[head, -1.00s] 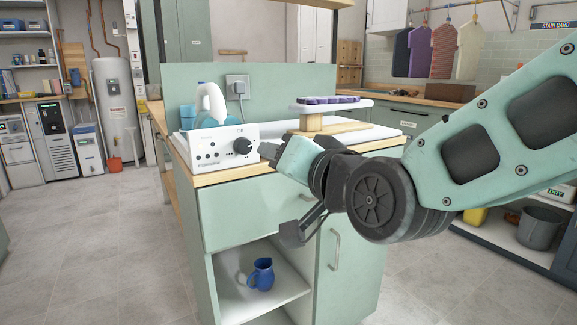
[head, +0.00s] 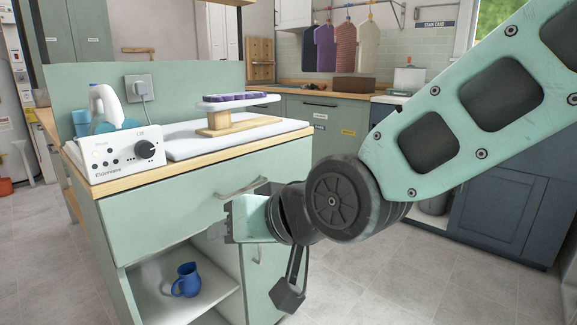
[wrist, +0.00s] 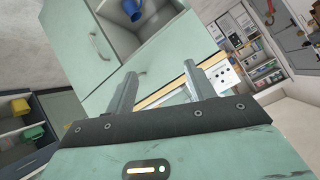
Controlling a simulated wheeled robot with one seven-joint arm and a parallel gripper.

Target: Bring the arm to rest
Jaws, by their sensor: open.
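My gripper (head: 226,220) is held in front of the green cabinet (head: 165,215), at about drawer height, in the head view. In the wrist view my gripper (wrist: 159,73) shows two fingers spread apart with nothing between them. The cabinet front and its open shelf lie beyond the fingers there. In the head view I cannot tell whether the fingertips touch the cabinet. My arm comes in from the right, bent at the wrist.
A blue jug (head: 187,280) stands on the cabinet's open lower shelf. On top are a white control box (head: 125,155), an iron (head: 104,105) and a small ironing board (head: 238,101) with purple cloth. Grey tiled floor is clear at the lower right.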

